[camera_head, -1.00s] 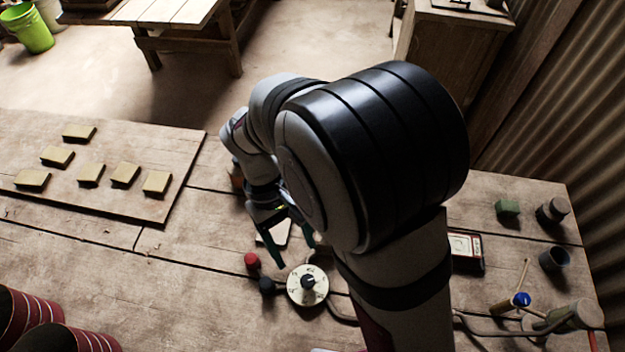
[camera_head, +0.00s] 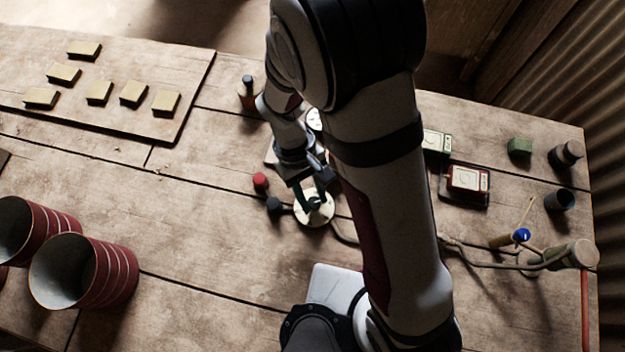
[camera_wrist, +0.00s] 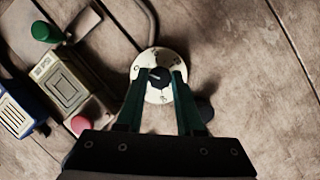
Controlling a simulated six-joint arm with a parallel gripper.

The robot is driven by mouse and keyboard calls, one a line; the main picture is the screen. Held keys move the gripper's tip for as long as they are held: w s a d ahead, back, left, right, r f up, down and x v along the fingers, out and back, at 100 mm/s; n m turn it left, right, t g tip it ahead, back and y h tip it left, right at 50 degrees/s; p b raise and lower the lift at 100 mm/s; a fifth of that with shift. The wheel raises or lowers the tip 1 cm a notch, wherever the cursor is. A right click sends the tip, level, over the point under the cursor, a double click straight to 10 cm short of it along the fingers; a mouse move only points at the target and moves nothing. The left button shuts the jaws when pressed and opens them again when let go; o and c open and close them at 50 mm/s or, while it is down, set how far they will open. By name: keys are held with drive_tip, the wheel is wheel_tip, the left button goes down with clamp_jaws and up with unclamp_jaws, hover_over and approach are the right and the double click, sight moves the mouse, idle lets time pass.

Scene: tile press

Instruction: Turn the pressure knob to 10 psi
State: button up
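The pressure knob is a small black knob (camera_wrist: 159,77) at the centre of a round cream dial (camera_head: 314,216) with printed marks, on the bench. In the wrist view a light pointer line shows on the knob, towards the upper left; the marks are too small to read. My gripper (camera_head: 312,201) is down at the dial. In the wrist view its two dark green fingers (camera_wrist: 160,80) stand on either side of the knob, very close to it. I cannot tell whether they touch it. The fingers cover part of the dial's face.
A red button (camera_head: 260,181) and a dark round knob (camera_head: 274,205) stand just left of the dial. A white-faced gauge (camera_head: 314,119) is behind it. Red cups (camera_head: 72,272) stand front left, and a board with tiles (camera_head: 185,118) lies back left.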

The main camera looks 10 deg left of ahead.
clamp_jaws()
drive_tip(key=shift+m, duration=0.3)
drive_tip(key=m+y, duration=0.1)
drive_tip(key=m, duration=0.1)
drive_tip(key=m+g+y, duration=0.1)
drive_tip(key=m, duration=0.2)
drive_tip(key=shift+w+d, duration=0.1)
drive_tip(key=m+y, duration=0.1)
drive_tip(key=m, duration=0.2)
drive_tip(key=m+y, duration=0.1)
drive_tip(key=m, duration=0.2)
drive_tip(key=shift+d, duration=0.15)
idle(0.4)
drive_tip(key=o, duration=0.8)
unclamp_jaws()
